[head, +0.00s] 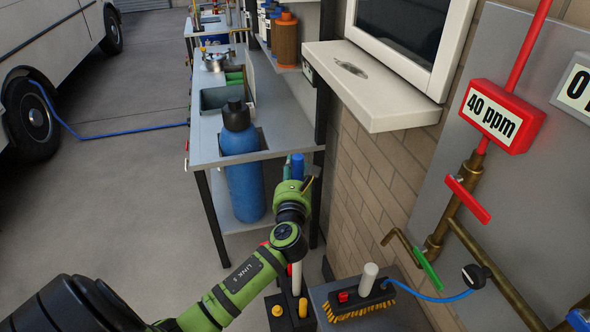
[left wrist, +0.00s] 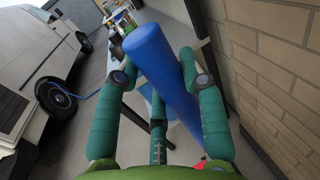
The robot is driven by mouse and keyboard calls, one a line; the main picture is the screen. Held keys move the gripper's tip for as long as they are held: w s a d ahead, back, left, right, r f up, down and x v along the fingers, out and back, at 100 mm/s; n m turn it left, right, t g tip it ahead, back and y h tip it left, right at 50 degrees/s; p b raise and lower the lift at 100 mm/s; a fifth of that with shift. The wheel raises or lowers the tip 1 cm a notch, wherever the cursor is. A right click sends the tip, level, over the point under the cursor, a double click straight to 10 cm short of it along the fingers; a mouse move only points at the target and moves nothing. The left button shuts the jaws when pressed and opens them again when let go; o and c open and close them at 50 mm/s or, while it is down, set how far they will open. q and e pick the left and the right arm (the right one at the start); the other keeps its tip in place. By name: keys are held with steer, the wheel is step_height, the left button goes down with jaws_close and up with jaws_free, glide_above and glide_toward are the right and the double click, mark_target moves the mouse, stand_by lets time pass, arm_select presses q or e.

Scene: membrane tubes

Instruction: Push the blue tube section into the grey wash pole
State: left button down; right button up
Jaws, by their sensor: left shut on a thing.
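The blue tube section (head: 298,166) is in my left gripper (head: 297,178), its upper end showing above the fingers. In the left wrist view the blue tube section (left wrist: 160,66) runs slanting between the green fingers of my left gripper (left wrist: 164,80), which is shut on it. Its lower end is hidden. A short light grey upright stub, which looks like the grey wash pole (head: 369,278), stands on a brush with yellow bristles at the lower right. The held tube is above and to the left of this stub, apart from it. My right gripper is not in view.
A workbench (head: 207,148) with a large blue bottle (head: 241,165) stands behind the gripper. A black stand with a pale rod (head: 296,279) is left of the brush. A brick wall (head: 365,180) limits the right.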

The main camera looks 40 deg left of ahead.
arm_select(q)
steer(key=c, duration=0.7)
jaws_free()
steer(key=shift+o, duration=0.2)
steer(key=shift+s, duration=0.1)
steer(key=v, duration=1.2)
steer(key=shift+f, duration=0.15)
